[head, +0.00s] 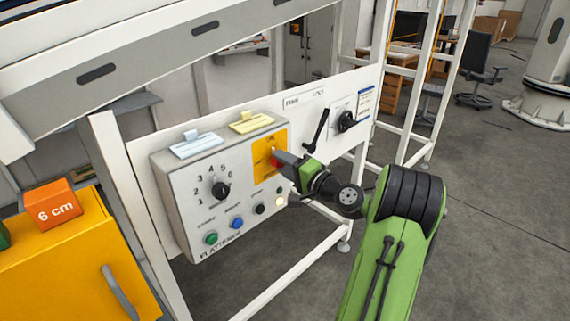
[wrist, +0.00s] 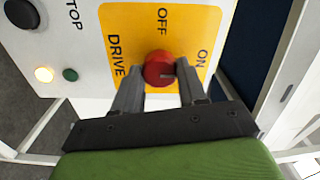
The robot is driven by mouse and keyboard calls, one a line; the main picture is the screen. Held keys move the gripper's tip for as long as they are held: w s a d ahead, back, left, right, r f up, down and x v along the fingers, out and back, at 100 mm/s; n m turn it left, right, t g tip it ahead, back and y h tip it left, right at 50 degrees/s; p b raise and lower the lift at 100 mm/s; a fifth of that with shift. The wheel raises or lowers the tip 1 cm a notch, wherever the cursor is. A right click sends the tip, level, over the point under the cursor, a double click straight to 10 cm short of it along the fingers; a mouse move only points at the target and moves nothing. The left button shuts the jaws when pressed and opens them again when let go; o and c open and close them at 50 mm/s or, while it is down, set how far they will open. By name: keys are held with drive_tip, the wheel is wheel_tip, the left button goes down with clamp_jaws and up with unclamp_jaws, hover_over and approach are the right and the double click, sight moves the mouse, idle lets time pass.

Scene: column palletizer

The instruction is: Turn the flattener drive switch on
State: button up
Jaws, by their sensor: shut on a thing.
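The flattener drive switch is a red round knob (wrist: 158,68) on a yellow plate (wrist: 125,25) lettered DRIVE, OFF and ON. A small grey mark on the knob faces right, towards the ON side in the wrist view. My gripper (wrist: 165,85) is shut on the knob, one finger on each side. In the head view my gripper (head: 284,160) reaches the yellow plate (head: 258,165) from the right and covers most of the knob. The plate is on the grey flattener box (head: 180,215).
The box also has a black dial (head: 220,188) numbered to 6, a green button (head: 211,238), a blue button (head: 236,223) and a lit lamp (head: 280,202). A black lever handle (head: 318,130) stands near my gripper. A yellow cabinet (head: 60,265) with an orange cube (head: 53,204) is at left.

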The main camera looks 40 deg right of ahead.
drive_tip(key=o, duration=1.1)
drive_tip(key=shift+c, duration=0.2)
drive_tip(key=s, duration=1.5)
drive_tip(key=shift+s+d+b, duration=0.2)
drive_tip(key=shift+s+b, duration=0.1)
drive_tip(key=shift+s, duration=0.1)
